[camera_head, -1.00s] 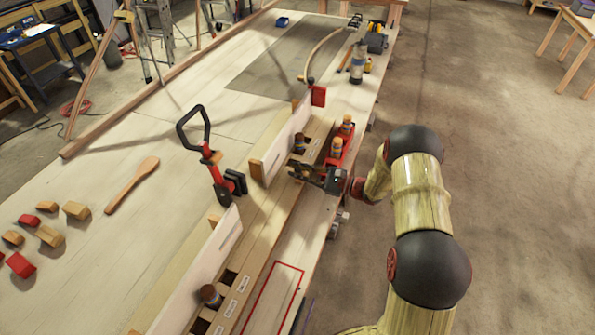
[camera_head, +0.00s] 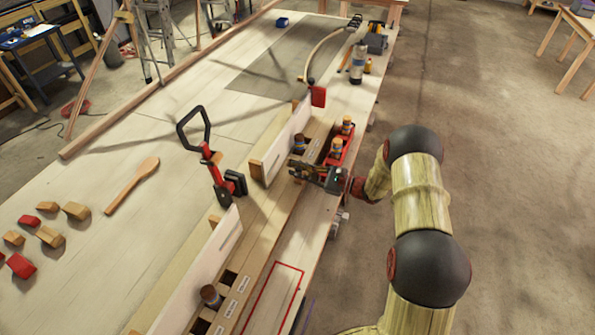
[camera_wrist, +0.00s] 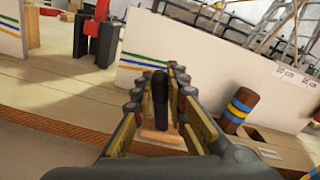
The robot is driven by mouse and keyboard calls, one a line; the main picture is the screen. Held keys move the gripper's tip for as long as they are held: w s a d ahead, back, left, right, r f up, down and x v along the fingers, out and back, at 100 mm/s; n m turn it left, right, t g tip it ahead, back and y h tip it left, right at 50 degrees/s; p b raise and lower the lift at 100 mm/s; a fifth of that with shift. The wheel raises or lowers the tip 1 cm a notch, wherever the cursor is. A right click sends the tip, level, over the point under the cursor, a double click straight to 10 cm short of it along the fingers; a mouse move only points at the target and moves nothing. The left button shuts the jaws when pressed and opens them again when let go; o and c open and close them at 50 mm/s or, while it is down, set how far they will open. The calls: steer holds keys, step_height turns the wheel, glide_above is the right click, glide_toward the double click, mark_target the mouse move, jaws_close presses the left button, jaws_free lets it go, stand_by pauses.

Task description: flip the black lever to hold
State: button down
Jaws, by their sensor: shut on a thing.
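In the wrist view, a narrow black lever (camera_wrist: 160,97) stands upright between the fingers of my gripper (camera_wrist: 158,88). Its foot is at a small orange-brown piece (camera_wrist: 163,138) low between the fingers. My gripper is shut on the lever. In the head view, my gripper (camera_head: 300,171) is over the long wooden rail (camera_head: 262,215), near its right side. The lever is too small and covered there to make out. I cannot read a hold mark in either view.
A red clamp with a black loop handle (camera_head: 218,178) stands left of the rail. White upright boards (camera_head: 288,142) line the rail. A red holder with bottles (camera_head: 337,158) is just behind my gripper. Blocks and a wooden spoon (camera_head: 133,184) lie at left.

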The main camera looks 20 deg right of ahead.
steer(key=m, duration=0.1)
steer(key=w+d+m, duration=0.1)
steer(key=w+m+p, duration=0.1)
steer(key=m, duration=0.1)
steer(key=shift+d+r, duration=0.2)
steer(key=shift+r, duration=0.05)
steer(key=m, duration=0.1)
steer(key=w+d+m, duration=0.1)
steer(key=m, duration=0.1)
steer(key=shift+w+f, duration=0.15)
steer(key=shift+w+d+f+m+p, duration=0.1)
steer(key=shift+w+d+m+p, duration=0.15)
steer(key=shift+m, duration=0.3)
steer(key=shift+w+d+f+m+p, duration=0.1)
steer(key=shift+w+m, duration=0.1)
steer(key=shift+m, duration=0.35)
steer(key=c, duration=1.8)
jaws_free()
steer(key=shift+o, duration=0.2)
steer(key=v, duration=1.2)
steer(key=shift+d, duration=0.15)
